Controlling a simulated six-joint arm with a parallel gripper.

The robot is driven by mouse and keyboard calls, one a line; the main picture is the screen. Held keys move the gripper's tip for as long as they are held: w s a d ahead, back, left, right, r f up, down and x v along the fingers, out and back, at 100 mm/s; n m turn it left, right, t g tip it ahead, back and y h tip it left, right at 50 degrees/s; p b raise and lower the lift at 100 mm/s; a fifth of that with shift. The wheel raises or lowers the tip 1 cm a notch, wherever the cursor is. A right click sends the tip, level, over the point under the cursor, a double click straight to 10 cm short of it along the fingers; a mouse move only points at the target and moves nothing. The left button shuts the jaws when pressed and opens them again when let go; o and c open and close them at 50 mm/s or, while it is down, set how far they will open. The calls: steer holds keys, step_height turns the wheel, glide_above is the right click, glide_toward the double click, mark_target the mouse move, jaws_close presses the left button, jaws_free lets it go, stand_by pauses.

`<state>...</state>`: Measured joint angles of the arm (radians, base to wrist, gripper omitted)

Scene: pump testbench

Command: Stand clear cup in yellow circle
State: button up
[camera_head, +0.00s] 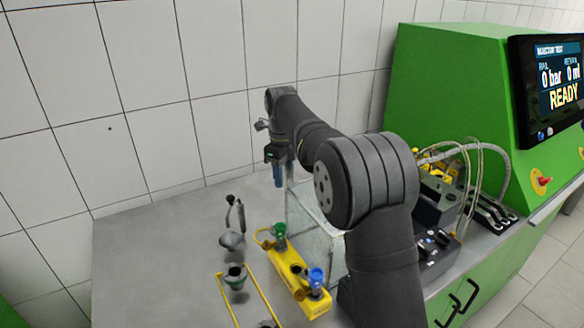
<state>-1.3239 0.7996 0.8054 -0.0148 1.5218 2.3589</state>
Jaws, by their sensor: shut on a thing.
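My gripper (278,160) hangs from the arm's end in the upper middle, pointing down above the back of the grey table. It is shut on a narrow bluish thing (279,180) that sticks out below the jaws, clear of the table. It is too small to tell for sure whether this is the clear cup. No other clear cup can be made out.
The yellow block carries a green-topped and a blue-topped piece. Left of it are a dark stand (235,215), a dark funnel-like cup (236,273) and yellow lines (228,300). A clear box (312,215) stands behind my arm. Green machine (450,75) at right. The table's left is bare.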

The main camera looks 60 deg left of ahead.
steer(key=s+f+n, duration=0.1)
steer(key=s+f, duration=0.1)
steer(key=f, duration=0.1)
steer(key=s+d+f+n, duration=0.1)
steer(key=s+f, duration=0.2)
steer(key=s+d+f+n, duration=0.1)
steer(key=s+f+n, duration=0.1)
steer(key=f, duration=0.1)
steer(key=shift+s+d, duration=0.1)
steer(key=shift+s, duration=0.3)
steer(key=shift+f, duration=2.15)
steer(key=shift+f, duration=0.65)
steer(key=o, duration=1.1)
steer(key=shift+c, duration=0.2)
step_height(320, 180, up, 7)
